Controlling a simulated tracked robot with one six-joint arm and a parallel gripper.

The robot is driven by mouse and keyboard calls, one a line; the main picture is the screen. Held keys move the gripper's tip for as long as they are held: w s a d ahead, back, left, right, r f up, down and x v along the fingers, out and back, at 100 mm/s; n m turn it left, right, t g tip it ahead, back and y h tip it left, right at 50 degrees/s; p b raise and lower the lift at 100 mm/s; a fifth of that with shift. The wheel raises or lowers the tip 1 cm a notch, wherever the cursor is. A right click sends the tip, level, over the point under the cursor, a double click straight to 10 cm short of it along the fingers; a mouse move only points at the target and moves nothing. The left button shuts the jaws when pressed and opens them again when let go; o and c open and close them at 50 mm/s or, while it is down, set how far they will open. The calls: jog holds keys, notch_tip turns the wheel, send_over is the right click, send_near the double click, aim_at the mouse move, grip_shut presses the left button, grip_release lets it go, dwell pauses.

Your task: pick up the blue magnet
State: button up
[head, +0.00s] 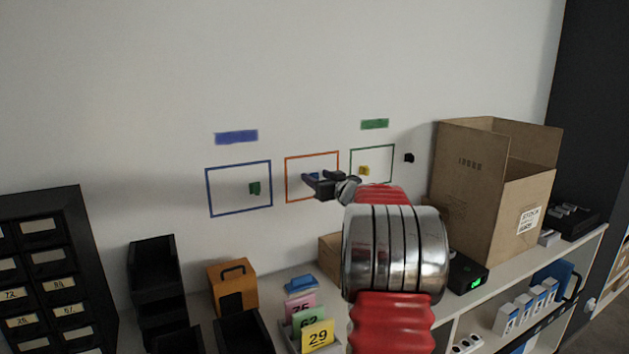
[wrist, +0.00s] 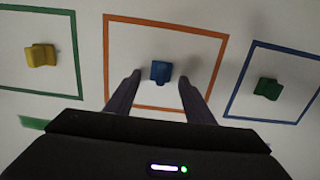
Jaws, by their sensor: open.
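The blue magnet (wrist: 160,72) is on the white wall inside the orange outlined square (wrist: 222,62). In the head view it shows only in part, as a small blue patch (head: 314,176) beside my gripper (head: 322,186). In the wrist view my gripper (wrist: 160,90) is open. Its two fingers point towards the wall, one on each side of the blue magnet, with clear gaps. I cannot tell how far the fingertips are from the wall.
A green magnet (head: 254,188) is in the blue square (head: 207,192). A yellow magnet (head: 364,170) is in the green square (head: 393,160). A black magnet (head: 409,157) is right of them. Below, a shelf holds a large carton (head: 465,200), an orange box (head: 232,287) and black bins (head: 153,280).

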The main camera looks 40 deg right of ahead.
jog(key=shift+c, duration=0.5)
jog(key=c, duration=1)
jog(key=shift+s+r, duration=0.2)
jog(key=shift+r, duration=0.3)
notch_tip(320, 180, up, 6)
jog(key=shift+a+r, duration=0.1)
jog(key=f+v, duration=0.1)
jog(key=v, duration=1.8)
jog(key=shift+s, duration=0.3)
jog(key=shift+f, duration=0.1)
